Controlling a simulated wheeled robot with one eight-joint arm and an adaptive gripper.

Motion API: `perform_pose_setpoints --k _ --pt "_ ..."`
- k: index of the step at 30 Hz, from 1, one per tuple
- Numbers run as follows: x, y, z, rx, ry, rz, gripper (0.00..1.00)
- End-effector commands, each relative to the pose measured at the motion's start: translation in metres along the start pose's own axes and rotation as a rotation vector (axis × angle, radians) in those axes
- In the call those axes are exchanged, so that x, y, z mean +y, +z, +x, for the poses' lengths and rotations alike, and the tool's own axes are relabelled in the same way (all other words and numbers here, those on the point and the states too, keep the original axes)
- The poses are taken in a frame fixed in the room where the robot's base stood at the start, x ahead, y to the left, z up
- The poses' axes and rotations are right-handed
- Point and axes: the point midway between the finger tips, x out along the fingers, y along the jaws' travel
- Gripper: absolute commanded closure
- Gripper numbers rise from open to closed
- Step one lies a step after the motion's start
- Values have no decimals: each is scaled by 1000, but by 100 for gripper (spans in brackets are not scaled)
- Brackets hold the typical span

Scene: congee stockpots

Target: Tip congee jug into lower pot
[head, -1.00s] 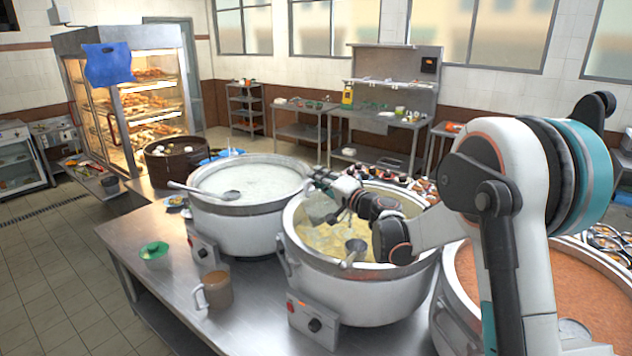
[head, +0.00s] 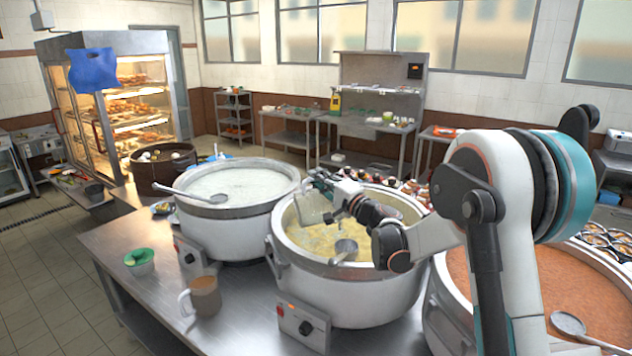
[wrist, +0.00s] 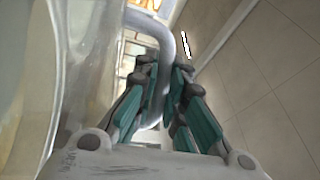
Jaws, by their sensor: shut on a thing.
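My gripper (head: 328,184) is over the left part of the middle pot (head: 350,299), which holds pale yellow congee (head: 322,238). It is shut on the handle of a clear, greyish jug (head: 311,208). In the wrist view the gripper (wrist: 160,100) has its teal finger pads on both sides of the grey curved handle (wrist: 161,22), with the clear jug wall (wrist: 85,60) at the left. The jug hangs over the pot's opening near its left rim. Its contents and exact tilt cannot be told.
A pot of white congee (head: 235,235) stands to the left, with a ladle (head: 195,195) across it. A pot of orange congee (head: 515,275) stands at the right. A ladle (head: 345,250) rests in the middle pot.

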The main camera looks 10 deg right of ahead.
Motion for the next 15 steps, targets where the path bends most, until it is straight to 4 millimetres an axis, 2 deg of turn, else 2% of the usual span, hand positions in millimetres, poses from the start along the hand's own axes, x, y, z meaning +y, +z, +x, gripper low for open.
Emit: perform_pose_setpoints --k 15 --pt "8 -16 -8 25 -49 115 100"
